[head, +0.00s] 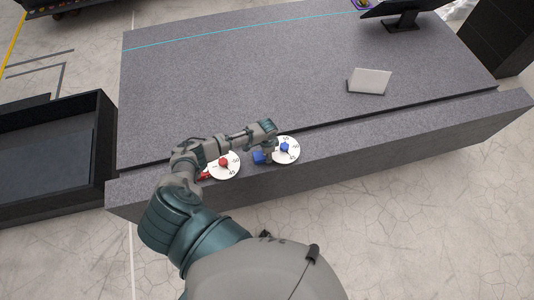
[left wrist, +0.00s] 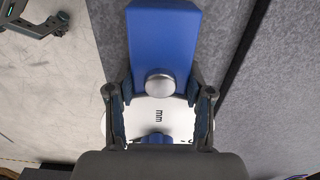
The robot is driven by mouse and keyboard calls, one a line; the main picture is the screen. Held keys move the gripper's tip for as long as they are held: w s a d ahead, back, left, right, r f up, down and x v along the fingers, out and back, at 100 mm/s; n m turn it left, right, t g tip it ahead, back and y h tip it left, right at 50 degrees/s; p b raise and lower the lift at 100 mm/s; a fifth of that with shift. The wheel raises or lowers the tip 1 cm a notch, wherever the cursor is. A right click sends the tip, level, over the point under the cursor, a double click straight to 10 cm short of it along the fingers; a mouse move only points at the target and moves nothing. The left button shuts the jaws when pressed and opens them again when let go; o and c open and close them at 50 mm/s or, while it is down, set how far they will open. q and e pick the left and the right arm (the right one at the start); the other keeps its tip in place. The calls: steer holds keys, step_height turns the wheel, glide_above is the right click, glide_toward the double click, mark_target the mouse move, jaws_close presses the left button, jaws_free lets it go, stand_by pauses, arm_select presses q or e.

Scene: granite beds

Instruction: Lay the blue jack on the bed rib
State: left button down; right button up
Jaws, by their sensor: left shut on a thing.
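The blue jack (head: 259,157) is a blue block beside a white, numbered round dial (head: 288,151) with a blue hub, at the front rib (head: 350,138) of the granite bed. In the left wrist view the blue block (left wrist: 165,40) has a silver round knob, with a white disc marked "mm" below it. My left gripper (head: 268,142) reaches over the rib and is shut on the blue jack, its fingers (left wrist: 159,120) on either side. Whether the jack touches the rib is hidden.
A red jack (head: 206,175) with its own white dial (head: 226,168) lies on the rib to the left, under my forearm. A dark groove separates the rib from the broad bed top (head: 220,80).

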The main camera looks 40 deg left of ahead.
arm_select(q)
steer(key=shift+f, duration=0.3)
stand_by(0.4)
steer(key=shift+c, duration=1.8)
jaws_free()
step_height(320, 180, up, 12)
steer(key=shift+f, duration=0.1)
